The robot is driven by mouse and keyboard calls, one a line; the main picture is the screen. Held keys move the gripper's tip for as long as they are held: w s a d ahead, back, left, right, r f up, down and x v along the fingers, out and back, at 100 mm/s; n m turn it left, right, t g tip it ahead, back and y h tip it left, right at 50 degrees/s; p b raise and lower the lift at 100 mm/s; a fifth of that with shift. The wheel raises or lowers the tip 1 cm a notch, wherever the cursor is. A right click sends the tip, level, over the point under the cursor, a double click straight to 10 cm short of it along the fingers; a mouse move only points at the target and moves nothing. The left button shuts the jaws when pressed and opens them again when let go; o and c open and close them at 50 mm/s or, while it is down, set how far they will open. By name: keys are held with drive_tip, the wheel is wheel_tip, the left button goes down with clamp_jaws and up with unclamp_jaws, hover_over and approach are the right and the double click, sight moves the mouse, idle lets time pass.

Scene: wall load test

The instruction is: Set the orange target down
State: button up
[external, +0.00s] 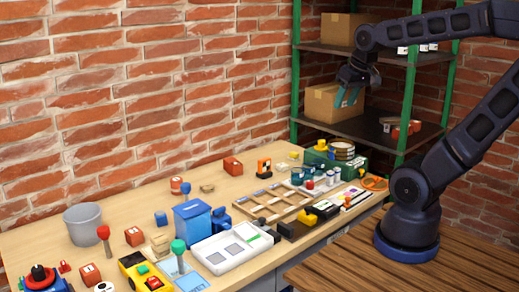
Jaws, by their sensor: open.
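A flat round orange piece (375,183), which looks like the orange target, lies at the right end of the wooden table (120,180). My gripper (347,98) is open, up at the shelf rack and well above the table. Its fingers point down and overlap the front of a cardboard box (320,104) in the picture; I cannot tell if they touch it. No orange piece shows between the fingers.
The rack has green posts (296,60) and dark shelves (350,127). Another box (340,28) sits on the upper shelf. The table is crowded with a grey bucket (84,223), a white tray (232,247), a wooden frame (272,202) and several small parts. Its back left is clearer.

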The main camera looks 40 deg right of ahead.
drive_tip(key=shift+s+f+n, duration=0.2)
drive_tip(key=shift+s+n, duration=0.15)
drive_tip(key=shift+s, duration=0.45)
drive_tip(key=shift+s+f+n, duration=0.15)
drive_tip(key=shift+s+n, duration=0.2)
drive_tip(key=shift+s, duration=0.45)
